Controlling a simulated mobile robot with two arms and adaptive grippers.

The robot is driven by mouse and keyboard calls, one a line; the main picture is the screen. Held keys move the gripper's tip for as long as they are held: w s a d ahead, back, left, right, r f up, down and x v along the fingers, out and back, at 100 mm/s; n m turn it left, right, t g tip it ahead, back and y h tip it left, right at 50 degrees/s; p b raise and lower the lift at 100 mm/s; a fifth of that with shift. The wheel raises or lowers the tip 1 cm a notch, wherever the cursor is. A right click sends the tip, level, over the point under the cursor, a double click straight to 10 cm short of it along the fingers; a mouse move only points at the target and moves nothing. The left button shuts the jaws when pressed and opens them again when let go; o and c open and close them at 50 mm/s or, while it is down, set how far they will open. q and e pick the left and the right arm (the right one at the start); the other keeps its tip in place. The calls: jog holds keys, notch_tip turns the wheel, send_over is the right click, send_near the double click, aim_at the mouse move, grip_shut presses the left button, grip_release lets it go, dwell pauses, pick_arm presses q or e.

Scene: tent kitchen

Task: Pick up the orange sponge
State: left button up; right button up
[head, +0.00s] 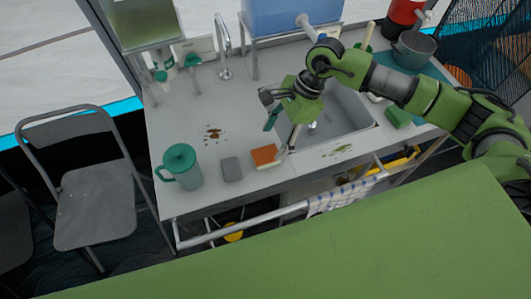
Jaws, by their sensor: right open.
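The orange sponge (265,157) lies flat on the grey counter (190,120), just in front of the sink's left front corner. My right gripper (282,132) reaches in from the right over the sink, its fingers pointing down. It is open, and nothing shows between its fingers. One fingertip appears just right of the sponge's edge; I cannot tell whether it touches. My left gripper is not in view.
A grey block (231,169) lies just left of the sponge, and a teal-lidded pitcher (182,168) stands farther left. The sink (345,115) opens behind the sponge. A green sponge-like block (398,117) lies right of the sink. Brown stains (212,132) mark the counter.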

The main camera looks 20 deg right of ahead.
aim_at(266, 154)
jog(key=shift+s+a+f+p, duration=0.3)
jog(key=shift+a+f+p, duration=0.25)
jog(key=shift+f+p, duration=0.35)
jog(key=shift+p+x, duration=0.5)
jog(key=shift+x, duration=0.65)
jog(key=shift+a+f, duration=0.2)
jog(key=shift+f, duration=0.35)
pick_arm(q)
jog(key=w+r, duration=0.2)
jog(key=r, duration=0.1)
pick_arm(e)
jog(key=c, duration=1)
jog(key=shift+o, duration=0.2)
